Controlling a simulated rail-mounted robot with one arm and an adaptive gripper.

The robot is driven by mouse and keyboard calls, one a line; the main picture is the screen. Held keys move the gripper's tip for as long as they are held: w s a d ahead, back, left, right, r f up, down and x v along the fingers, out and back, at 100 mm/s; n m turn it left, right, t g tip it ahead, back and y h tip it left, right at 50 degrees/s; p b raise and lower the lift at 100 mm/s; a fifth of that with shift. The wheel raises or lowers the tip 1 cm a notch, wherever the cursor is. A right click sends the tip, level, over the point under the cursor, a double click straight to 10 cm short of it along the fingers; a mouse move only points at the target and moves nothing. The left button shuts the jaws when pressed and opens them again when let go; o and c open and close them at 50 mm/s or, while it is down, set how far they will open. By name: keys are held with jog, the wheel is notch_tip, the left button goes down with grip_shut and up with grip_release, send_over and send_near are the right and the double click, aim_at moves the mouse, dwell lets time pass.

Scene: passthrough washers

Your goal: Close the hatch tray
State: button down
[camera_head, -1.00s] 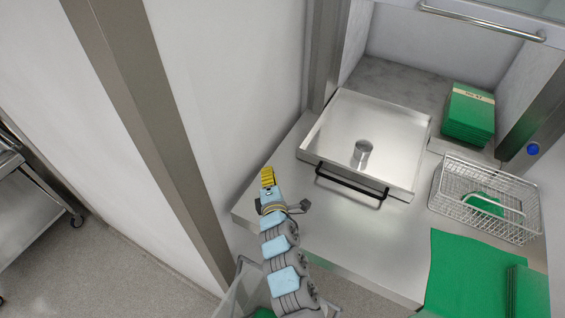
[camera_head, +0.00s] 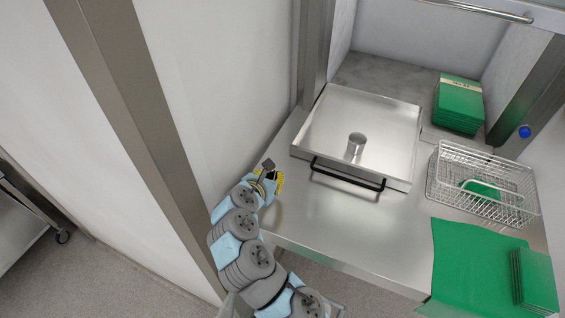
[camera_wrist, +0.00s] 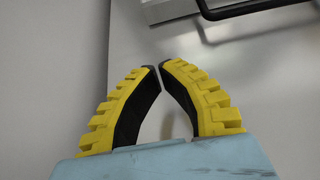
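The hatch tray (camera_head: 330,112) is a shallow square steel tray with a black bar handle (camera_head: 345,175) along its front. It sits partly inside the hatch and sticks out over the steel counter. A small metal cup (camera_head: 356,144) stands in it. My gripper (camera_head: 279,181) has yellow ridged fingers and is left of and in front of the handle, apart from it. In the wrist view my gripper (camera_wrist: 158,67) has its fingertips almost together with nothing between them. The handle (camera_wrist: 240,9) and tray edge show at the top of that view.
A wire basket (camera_head: 490,208) holding a green item stands right of the tray. A stack of green packs (camera_head: 458,105) lies in the hatch. A green cloth (camera_head: 460,262) covers the counter's right front. A steel post (camera_head: 314,50) borders the hatch. The counter (camera_head: 330,225) before the handle is clear.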

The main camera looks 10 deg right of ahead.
jog(key=p, duration=0.2)
send_near(294, 155)
jog(key=shift+w+d+f, duration=0.15)
jog(key=shift+w+f, duration=0.1)
jog(key=shift+f, duration=0.3)
jog(key=shift+w+d+f, duration=0.2)
jog(key=shift+w+f, duration=0.1)
jog(key=shift+f, duration=0.25)
jog(key=shift+w+d+f, duration=0.15)
jog(key=shift+w+f, duration=0.1)
jog(key=shift+f, duration=0.3)
jog(key=shift+w+d+f, duration=0.15)
jog(key=shift+w+f, duration=0.05)
jog(key=shift+f, duration=0.05)
jog(key=shift+w+d+r, duration=0.1)
jog(key=shift+w+d, duration=0.45)
jog(key=shift+w, duration=0.25)
jog(key=shift+w+d, duration=0.5)
jog(key=shift+w, duration=0.3)
jog(key=shift+w+d+p, duration=0.1)
jog(key=shift+p, duration=0.2)
